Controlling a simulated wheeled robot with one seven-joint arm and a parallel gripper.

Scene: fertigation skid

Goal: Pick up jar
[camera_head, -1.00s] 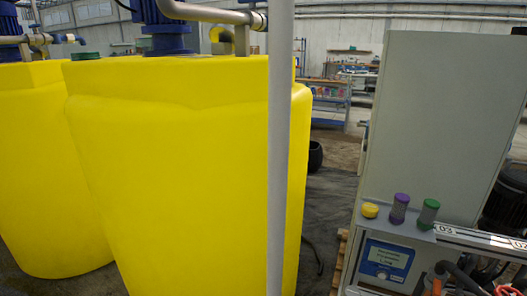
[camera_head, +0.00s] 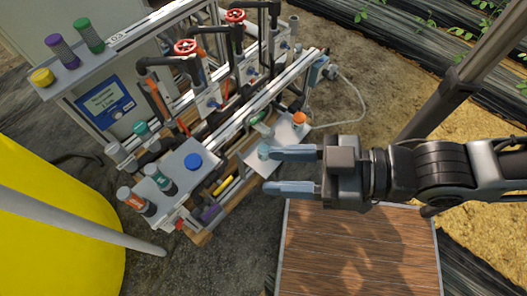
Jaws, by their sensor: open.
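Several small jars stand on the skid in the head view, and I cannot tell which is the task's jar. A purple-lidded jar (camera_head: 62,50) and a green-lidded jar (camera_head: 88,35) stand on the top shelf beside a low yellow lid (camera_head: 42,77). Two labelled jars, one orange (camera_head: 136,201) and one teal (camera_head: 162,179), stand on the front left plate near a blue cap (camera_head: 193,161). An orange-capped item (camera_head: 299,119) stands on the right plate. My gripper (camera_head: 269,170) is open and empty, its fingers pointing left beside that plate; a teal-topped item (camera_head: 264,151) is by the upper fingertip.
Pipes with red handwheels (camera_head: 185,47) rise behind the plates. A yellow tank (camera_head: 60,235) and a grey pole (camera_head: 90,222) stand at left. A wooden-topped platform (camera_head: 350,250) lies below my gripper. A cable (camera_head: 355,95) loops on the ground at right.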

